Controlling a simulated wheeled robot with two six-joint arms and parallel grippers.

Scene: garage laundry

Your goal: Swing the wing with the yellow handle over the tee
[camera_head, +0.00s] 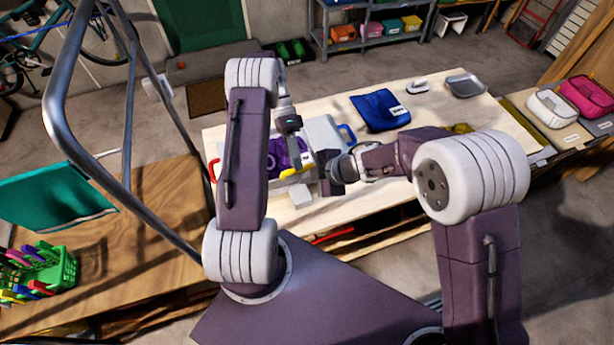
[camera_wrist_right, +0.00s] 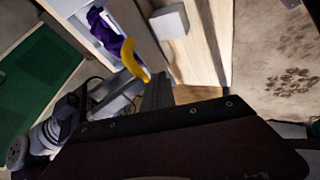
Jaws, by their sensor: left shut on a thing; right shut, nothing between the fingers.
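The purple tee (camera_head: 272,158) lies on the white folding board (camera_head: 325,130), partly hidden by my left arm. The yellow handle (camera_head: 292,172) is at the board's near side; in the right wrist view the yellow handle (camera_wrist_right: 134,62) is a curved bar next to the purple tee (camera_wrist_right: 105,35). My left gripper (camera_wrist_right: 122,85) appears shut on the yellow handle, its fingers partly hidden. My right gripper (camera_wrist_right: 158,92) is shut and empty, close beside the handle. How far the yellow wing is tilted cannot be told.
A red handle (camera_head: 213,170) and a blue handle (camera_head: 348,134) sit at the board's sides. A small white block (camera_head: 300,195) lies near the table's front edge. A blue folded cloth (camera_head: 380,110) and grey tray (camera_head: 465,86) lie farther right. A green basket (camera_head: 45,268) stands left.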

